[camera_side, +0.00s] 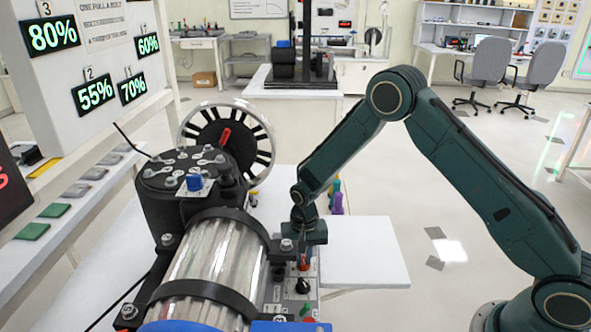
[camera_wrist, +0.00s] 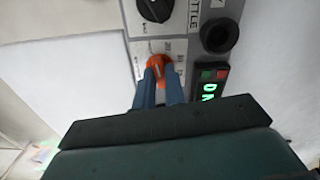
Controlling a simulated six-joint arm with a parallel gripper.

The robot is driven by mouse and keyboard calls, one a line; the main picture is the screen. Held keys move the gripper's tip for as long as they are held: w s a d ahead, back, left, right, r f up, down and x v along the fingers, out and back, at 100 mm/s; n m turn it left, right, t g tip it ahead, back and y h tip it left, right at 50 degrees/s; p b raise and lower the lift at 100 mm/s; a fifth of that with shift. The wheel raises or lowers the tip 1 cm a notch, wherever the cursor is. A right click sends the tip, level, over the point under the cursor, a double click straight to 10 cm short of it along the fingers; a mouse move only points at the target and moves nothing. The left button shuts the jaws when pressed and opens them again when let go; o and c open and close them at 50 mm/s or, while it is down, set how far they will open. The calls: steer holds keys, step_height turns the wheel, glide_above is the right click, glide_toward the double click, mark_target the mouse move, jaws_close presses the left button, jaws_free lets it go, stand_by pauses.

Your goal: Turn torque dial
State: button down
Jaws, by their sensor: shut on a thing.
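An orange dial (camera_wrist: 157,66) with a pale pointer mark sits on the light control panel in the wrist view. Its label is too small to read, so I cannot confirm from lettering that it is the torque dial. My gripper (camera_wrist: 160,82) has its two blue fingers shut on this dial, one finger on each side. In the side view my gripper (camera_side: 305,255) points down at the panel, and a little orange of the dial (camera_side: 304,265) shows below it. The fingers are mostly hidden there.
A black dial (camera_wrist: 155,7), partly labelled "TTLE", is just beyond the orange one. A black round socket (camera_wrist: 219,35) and a green-lit display (camera_wrist: 209,89) lie to the right.

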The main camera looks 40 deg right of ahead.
mark_target(303, 260)
steer(key=shift+n, duration=1.2)
steer(key=c, duration=1.5)
jaws_free()
steer(key=shift+o, duration=0.2)
steer(key=shift+r, duration=0.15)
step_height(303, 260, up, 14)
steer(key=shift+f, duration=0.2)
